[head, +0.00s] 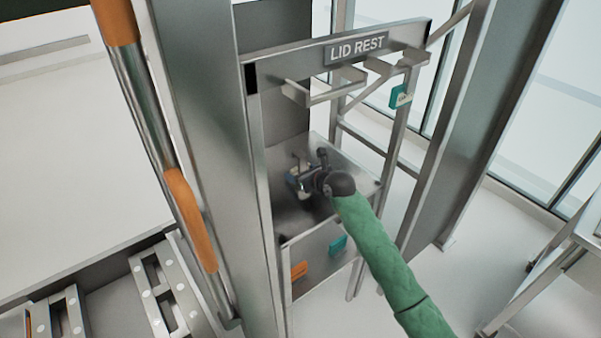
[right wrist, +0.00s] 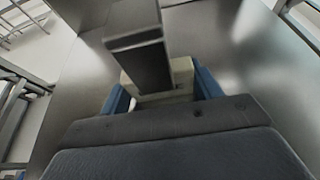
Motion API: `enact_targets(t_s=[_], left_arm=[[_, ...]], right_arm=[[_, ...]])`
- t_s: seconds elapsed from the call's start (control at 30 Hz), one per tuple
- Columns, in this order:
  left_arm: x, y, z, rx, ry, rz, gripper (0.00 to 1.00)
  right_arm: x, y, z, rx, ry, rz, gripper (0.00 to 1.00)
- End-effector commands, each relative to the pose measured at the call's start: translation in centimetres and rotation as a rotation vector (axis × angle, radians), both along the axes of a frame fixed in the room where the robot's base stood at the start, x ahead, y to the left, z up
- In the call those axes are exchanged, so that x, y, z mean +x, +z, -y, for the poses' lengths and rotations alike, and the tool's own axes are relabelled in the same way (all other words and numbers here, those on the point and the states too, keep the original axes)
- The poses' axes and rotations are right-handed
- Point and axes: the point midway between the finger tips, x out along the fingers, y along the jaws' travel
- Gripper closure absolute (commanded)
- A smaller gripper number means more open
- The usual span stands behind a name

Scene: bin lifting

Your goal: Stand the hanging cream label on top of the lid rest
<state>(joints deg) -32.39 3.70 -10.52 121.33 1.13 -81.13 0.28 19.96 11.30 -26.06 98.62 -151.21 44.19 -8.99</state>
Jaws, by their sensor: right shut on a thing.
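The cream label (right wrist: 183,74) shows in the right wrist view as a pale block between the blue fingers of my right gripper (right wrist: 162,92), which is shut on it. A grey metal bar (right wrist: 140,50) passes in front of the label and hides its middle. In the head view my right gripper (head: 300,182) is at the steel panel below the lid rest (head: 290,68). There the gripper hides most of the label. The lid rest is a steel frame with a "LID REST" sign and projecting brackets. My left gripper is not in view.
A teal tag (head: 400,97) hangs at the right end of the lid rest. An orange tag (head: 299,270) and another teal tag (head: 338,245) are on the lower panel. A steel post (head: 205,130) with an orange-gripped rail stands close on the left.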

Motion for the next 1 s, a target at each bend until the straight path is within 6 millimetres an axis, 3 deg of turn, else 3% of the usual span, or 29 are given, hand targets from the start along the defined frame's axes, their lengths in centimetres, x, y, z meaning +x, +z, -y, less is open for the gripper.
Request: enact_targets(t_s=[0.1, 0.13, 0.2, 0.23, 0.6, 0.73, 0.8, 1.0], left_arm=[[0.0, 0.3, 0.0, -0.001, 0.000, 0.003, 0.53], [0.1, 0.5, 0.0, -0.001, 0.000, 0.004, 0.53], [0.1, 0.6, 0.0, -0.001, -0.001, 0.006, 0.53], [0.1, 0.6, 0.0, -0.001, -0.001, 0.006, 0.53], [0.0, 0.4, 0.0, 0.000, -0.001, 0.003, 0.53], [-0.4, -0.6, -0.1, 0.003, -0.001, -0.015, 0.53], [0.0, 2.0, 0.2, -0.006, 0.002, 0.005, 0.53], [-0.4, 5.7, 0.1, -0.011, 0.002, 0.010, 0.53]], right_arm=[[0.0, -0.2, 0.0, 0.000, 0.000, 0.000, 0.55], [0.0, -0.1, 0.0, 0.000, 0.000, 0.000, 0.31], [0.0, -0.1, 0.0, 0.000, 0.000, 0.000, 0.17], [0.0, -0.1, 0.0, 0.000, 0.000, 0.000, 0.15], [0.0, 0.2, 0.0, 0.000, 0.000, 0.000, 0.15], [-1.0, 0.4, 0.7, 0.001, 0.000, 0.001, 0.15], [-1.8, 0.7, 1.4, 0.000, -0.001, 0.000, 0.15], [-4.7, 2.2, 3.4, 0.000, -0.001, 0.002, 0.15]])
